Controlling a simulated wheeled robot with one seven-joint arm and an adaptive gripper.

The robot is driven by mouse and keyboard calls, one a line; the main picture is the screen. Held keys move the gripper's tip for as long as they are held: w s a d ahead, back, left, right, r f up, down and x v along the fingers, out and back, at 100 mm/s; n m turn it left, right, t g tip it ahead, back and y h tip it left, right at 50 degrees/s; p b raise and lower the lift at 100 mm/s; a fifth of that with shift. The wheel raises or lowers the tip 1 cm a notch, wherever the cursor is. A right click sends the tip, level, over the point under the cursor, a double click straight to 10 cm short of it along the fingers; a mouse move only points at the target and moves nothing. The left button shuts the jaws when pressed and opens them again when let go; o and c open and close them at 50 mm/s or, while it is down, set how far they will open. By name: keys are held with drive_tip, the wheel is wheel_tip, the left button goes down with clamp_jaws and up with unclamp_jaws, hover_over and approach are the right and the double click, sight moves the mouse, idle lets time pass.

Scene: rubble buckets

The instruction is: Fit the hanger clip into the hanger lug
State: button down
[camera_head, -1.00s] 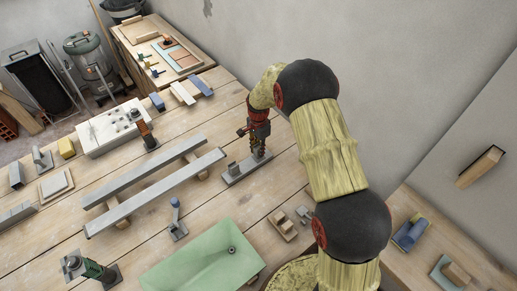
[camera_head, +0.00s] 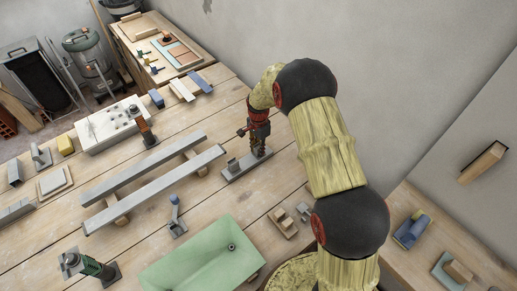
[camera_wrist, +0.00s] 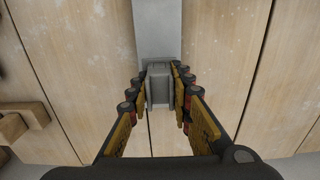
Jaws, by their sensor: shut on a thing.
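My gripper (camera_head: 260,150) is low over the bench, pointing down at one end of a flat grey plate (camera_head: 240,172). In the wrist view, my gripper (camera_wrist: 160,82) is shut on a small grey block (camera_wrist: 158,88), which I take to be the hanger clip. The plate shows as a pale grey strip (camera_wrist: 158,30) running away from the block. A small grey upright piece (camera_head: 232,164) stands on the plate beside my gripper. I cannot tell which part is the hanger lug, or whether the clip is seated; the fingers and block hide the contact.
Two long grey bars (camera_head: 155,190) lie left of the plate. A green basin (camera_head: 205,262) is in front, with a small blue-topped stand (camera_head: 176,218) near it. Wooden pieces (camera_head: 283,222) lie to the right. A wall rises behind my arm.

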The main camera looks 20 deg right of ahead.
drive_tip(key=c, duration=1.5)
unclamp_jaws()
drive_tip(key=shift+c, duration=0.2)
wheel_tip(320, 180, up, 12)
